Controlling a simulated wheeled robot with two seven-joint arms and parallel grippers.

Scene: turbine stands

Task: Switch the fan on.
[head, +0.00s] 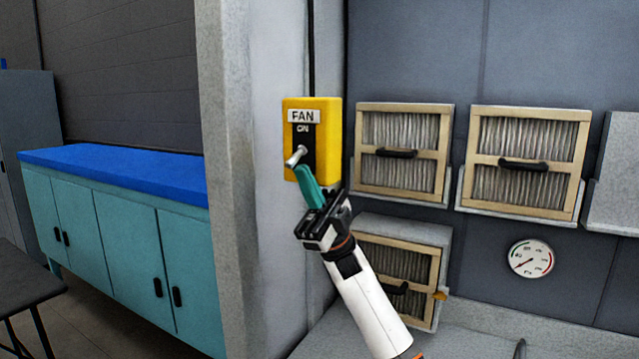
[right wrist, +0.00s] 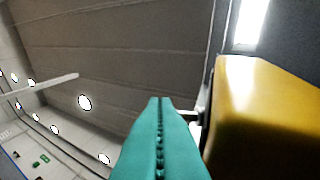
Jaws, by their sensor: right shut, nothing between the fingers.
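The yellow fan switch box (head: 329,120) is fixed to the grey pillar in the head view. It carries a label reading FAN, with ON below it. Its metal toggle lever (head: 296,156) sticks out toward the left at mid height. My right gripper (head: 306,172) is shut and empty, its teal fingertips right at the lever, just below it. In the right wrist view the teal fingers (right wrist: 160,130) point up beside the yellow box (right wrist: 270,110), and the lever (right wrist: 195,114) shows between them and the box. Whether fingers and lever touch I cannot tell. My left gripper is not in view.
Filter panels with wooden frames (head: 402,112) stand on the grey wall to the right. A round gauge (head: 531,258) is at the lower right. A teal cabinet with a blue top (head: 120,170) stands at the left. The space left of the box is free.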

